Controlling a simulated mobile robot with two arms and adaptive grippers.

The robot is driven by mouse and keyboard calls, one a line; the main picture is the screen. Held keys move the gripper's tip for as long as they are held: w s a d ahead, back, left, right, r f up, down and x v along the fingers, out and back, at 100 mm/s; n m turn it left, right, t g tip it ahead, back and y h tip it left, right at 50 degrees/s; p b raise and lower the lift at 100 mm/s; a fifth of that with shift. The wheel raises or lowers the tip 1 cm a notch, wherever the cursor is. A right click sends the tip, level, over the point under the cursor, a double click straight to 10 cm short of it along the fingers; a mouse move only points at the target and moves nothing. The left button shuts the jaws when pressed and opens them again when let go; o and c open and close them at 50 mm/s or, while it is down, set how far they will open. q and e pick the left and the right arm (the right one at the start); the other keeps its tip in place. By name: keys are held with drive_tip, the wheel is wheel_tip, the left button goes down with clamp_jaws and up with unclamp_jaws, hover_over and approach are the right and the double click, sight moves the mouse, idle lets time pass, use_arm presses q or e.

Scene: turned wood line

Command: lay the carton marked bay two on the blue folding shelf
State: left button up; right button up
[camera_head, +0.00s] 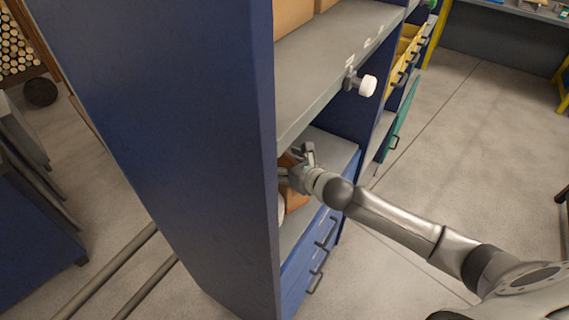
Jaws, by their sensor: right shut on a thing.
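My right gripper (292,166) reaches into the lower opening of a tall blue cabinet (190,120). It is shut on a brown carton (297,196), which shows only in part around the fingers. The cabinet's side panel hides the rest of the carton. I cannot read any bay mark on it, and I cannot tell if it touches the grey lower surface (335,150). I cannot tell which part is the blue folding shelf. My left gripper is not in view.
A grey upper shelf (330,60) overhangs the gripper and bears brown boxes (291,14). A white knob (367,86) sticks out at its edge. Blue drawers with dark handles (316,283) lie below. The floor (490,150) at right is clear.

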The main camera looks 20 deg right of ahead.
drive_tip(key=o, duration=1.6)
drive_tip(key=shift+f, duration=0.1)
